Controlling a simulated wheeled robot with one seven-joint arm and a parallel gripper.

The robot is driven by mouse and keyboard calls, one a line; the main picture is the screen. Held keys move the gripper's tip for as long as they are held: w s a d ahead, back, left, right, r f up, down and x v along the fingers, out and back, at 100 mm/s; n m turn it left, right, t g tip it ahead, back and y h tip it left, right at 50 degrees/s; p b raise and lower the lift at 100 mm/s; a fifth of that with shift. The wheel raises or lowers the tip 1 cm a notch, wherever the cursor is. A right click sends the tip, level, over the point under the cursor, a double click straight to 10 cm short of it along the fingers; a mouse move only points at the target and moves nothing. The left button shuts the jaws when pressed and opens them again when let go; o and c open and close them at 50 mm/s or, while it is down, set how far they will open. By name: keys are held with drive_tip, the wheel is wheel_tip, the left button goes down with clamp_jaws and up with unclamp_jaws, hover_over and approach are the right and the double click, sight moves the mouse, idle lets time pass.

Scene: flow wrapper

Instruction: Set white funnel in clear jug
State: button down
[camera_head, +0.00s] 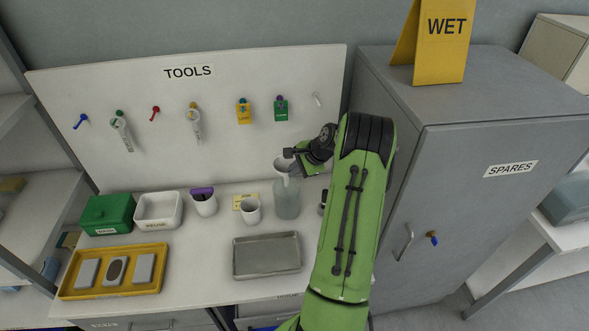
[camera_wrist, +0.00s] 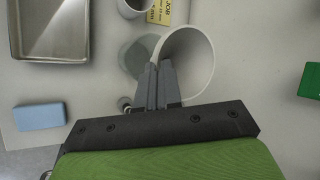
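The white funnel (camera_wrist: 206,48) shows as a wide round mouth in the wrist view, with its rim between the fingertips of my gripper (camera_wrist: 158,80). In the head view my gripper (camera_head: 291,157) is shut on the funnel (camera_head: 281,166), which is partly hidden by the fingers. The clear jug (camera_head: 287,205) stands upright on the bench below it. In the wrist view the jug (camera_wrist: 131,58) shows partly behind the funnel, offset to the left. The funnel's lower end is hard to make out, so I cannot tell whether it is inside the jug's mouth.
A white cup (camera_head: 251,213) and a yellow card (camera_head: 240,202) are left of the jug. A metal tray (camera_head: 267,270) lies in front. A green box (camera_head: 108,213), a white bin (camera_head: 158,222) and a yellow tray (camera_head: 67,287) are farther left. A grey cabinet (camera_head: 460,200) stands right.

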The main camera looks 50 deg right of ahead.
drive_tip(key=shift+f+b, duration=1.65)
drive_tip(key=shift+f, duration=1.1)
wheel_tip(320, 180, down, 4)
drive_tip(key=shift+d+r+b, duration=0.1)
drive_tip(key=shift+r+b, duration=0.15)
drive_tip(key=shift+b, duration=0.8)
drive_tip(key=c, duration=1.2)
unclamp_jaws()
drive_tip(key=shift+c, duration=0.2)
drive_tip(key=shift+o, duration=0.2)
drive_tip(key=o, duration=0.4)
